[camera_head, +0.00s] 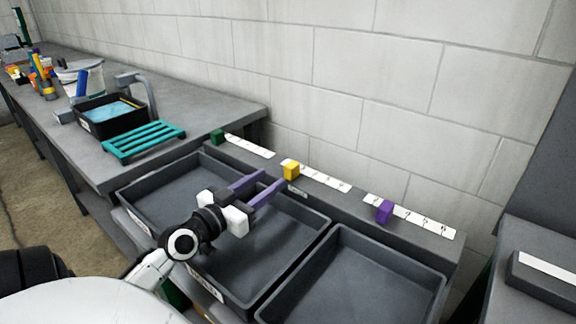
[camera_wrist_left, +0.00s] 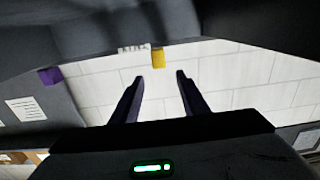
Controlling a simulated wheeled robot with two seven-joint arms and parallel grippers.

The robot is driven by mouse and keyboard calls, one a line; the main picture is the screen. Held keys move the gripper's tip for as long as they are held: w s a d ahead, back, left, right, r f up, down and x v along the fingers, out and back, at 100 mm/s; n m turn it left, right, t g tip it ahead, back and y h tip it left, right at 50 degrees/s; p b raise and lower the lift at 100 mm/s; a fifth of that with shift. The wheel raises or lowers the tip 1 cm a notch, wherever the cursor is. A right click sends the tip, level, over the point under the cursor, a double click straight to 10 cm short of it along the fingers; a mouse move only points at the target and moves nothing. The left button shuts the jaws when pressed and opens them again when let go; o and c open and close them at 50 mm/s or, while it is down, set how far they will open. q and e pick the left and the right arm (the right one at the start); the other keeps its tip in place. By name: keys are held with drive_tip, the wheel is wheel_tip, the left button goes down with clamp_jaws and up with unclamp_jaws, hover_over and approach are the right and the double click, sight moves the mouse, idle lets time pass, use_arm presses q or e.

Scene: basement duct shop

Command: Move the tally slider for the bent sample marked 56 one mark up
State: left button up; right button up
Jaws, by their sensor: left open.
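Three tally sliders sit on a grey ledge along the wall in the head view: a green block (camera_head: 217,136), a yellow block (camera_head: 290,169) and a purple block (camera_head: 384,211). Each sits at the left part of its white marked strip. My left gripper (camera_head: 272,179) is open and empty, its purple fingers pointing toward the yellow block from the front. In the left wrist view the yellow block (camera_wrist_left: 158,58) shows beyond the open fingers (camera_wrist_left: 159,77), with the purple block (camera_wrist_left: 50,76) to the left. I cannot make out a 56 or a bent sample. My right gripper is out of view.
Dark trays stand below the ledge, one large tray (camera_head: 160,196) under my left arm and an empty one (camera_head: 400,268) to its right. A workbench (camera_head: 200,100) at the left holds a teal rack (camera_head: 143,142) and a black bin (camera_head: 92,131).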

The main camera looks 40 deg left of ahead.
sight(287, 168)
use_arm(q)
drive_tip(key=w, duration=0.5)
drive_tip(key=w+a+p, duration=0.1)
drive_tip(key=w, duration=0.2)
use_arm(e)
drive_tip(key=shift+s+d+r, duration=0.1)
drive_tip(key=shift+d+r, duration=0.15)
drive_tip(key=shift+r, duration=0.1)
use_arm(q)
drive_tip(key=shift+c, duration=0.5)
